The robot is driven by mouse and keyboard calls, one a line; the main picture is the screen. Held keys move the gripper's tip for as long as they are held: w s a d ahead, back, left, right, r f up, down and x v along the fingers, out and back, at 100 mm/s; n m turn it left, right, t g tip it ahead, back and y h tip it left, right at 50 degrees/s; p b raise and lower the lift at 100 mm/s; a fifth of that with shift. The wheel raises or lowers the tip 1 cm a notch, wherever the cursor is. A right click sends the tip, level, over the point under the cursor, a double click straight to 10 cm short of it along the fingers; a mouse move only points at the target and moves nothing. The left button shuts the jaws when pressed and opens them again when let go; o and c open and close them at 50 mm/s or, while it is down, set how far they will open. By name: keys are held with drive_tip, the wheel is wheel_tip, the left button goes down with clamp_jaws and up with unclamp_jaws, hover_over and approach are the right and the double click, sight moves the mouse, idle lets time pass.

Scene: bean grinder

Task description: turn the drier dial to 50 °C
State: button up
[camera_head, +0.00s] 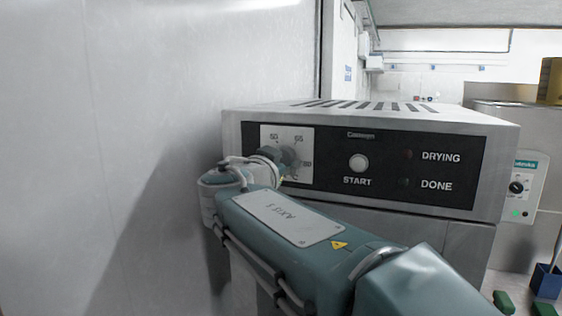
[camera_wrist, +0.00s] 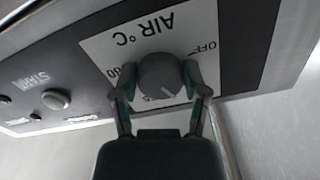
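The drier dial (camera_wrist: 160,75) is a dark grey round knob on a white scale plate (camera_head: 304,139). My gripper (camera_wrist: 161,77) has one finger on each side of the dial, and both fingertips appear to touch its rim. In the head view my gripper (camera_head: 280,158) covers most of the dial. That view shows 50 at the plate's upper left, 65 at upper right and 80 at right. In the wrist view a pale pointer line on the dial slants to the lower right. The figure beyond it is partly hidden by a finger.
The drier's black panel (camera_head: 440,140) also has a round START button (camera_head: 358,162) and unlit DRYING and DONE lamps. A pale wall (camera_head: 150,120) stands close on the left. Another machine with a small dial (camera_head: 517,187) stands at the right.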

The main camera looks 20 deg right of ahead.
drive_tip(key=shift+n, duration=1.1)
drive_tip(key=o, duration=1.1)
drive_tip(key=shift+o, duration=0.2)
drive_tip(key=v, duration=1.2)
drive_tip(key=shift+a, duration=0.15)
drive_tip(key=shift+f, duration=0.1)
